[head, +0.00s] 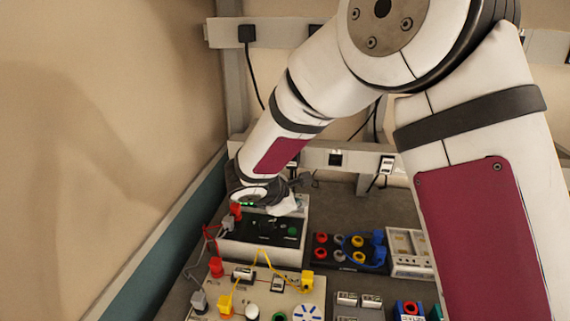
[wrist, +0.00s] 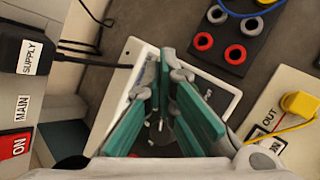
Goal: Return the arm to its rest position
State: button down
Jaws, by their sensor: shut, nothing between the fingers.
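My gripper (wrist: 164,72) is shut, with its teal fingers together and nothing between them. In the wrist view it hangs over a white box with a dark panel (wrist: 220,88). In the head view my arm reaches from the upper right down to the left, and the same box (head: 262,250) lies beneath its end. The fingertips are mostly hidden there by the wrist. I cannot tell whether the fingers touch the box.
A black socket block (head: 348,254) with red, yellow and grey rings and a blue lead stands right of the box. A cream board (head: 262,292) with yellow leads lies in front. Rails with plugs (head: 335,158) run behind. A wall (head: 100,150) closes the left side.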

jog(key=s+d+r+m+g, duration=0.3)
jog(key=s+d+r+m, duration=0.7)
jog(key=s+d+r, duration=0.45)
jog(key=s+r+m+y, duration=0.1)
jog(key=s+m+y, duration=0.1)
jog(key=s+m, duration=0.3)
jog(key=s+r+m+t+y, duration=0.1)
jog(key=s+r+m+y, duration=0.1)
jog(key=s, duration=1)
jog(key=m+y, duration=0.1)
jog(key=m, duration=0.1)
jog(key=shift+s+d+m, duration=0.15)
jog(key=shift+s+m, duration=0.15)
jog(key=shift+m, duration=0.1)
